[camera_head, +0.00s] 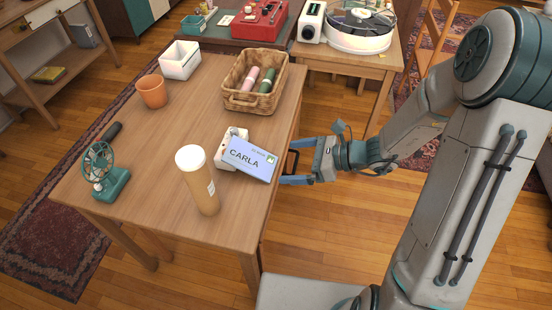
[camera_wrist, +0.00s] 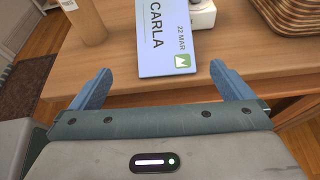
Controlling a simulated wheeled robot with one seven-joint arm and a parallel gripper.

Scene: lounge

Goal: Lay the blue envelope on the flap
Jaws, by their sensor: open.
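The blue envelope (camera_head: 251,159) bears the word CARLA, a date and a green stamp. It lies at the table's right edge, partly over a white object (camera_head: 226,146), and seems slightly tilted. It also shows in the wrist view (camera_wrist: 166,50), ahead of and between the fingers. My gripper (camera_head: 287,163) is open and empty beside the table's right edge, its blue fingers (camera_wrist: 160,76) pointing at the envelope's near end and not closed on it. I cannot tell which part is the flap.
A tall tan cylinder with a white lid (camera_head: 199,182) stands left of the envelope. A teal fan (camera_head: 103,172), orange pot (camera_head: 152,91), white box (camera_head: 180,60) and wicker basket (camera_head: 255,101) with rolls stand on the table (camera_head: 200,105). The table's middle is clear.

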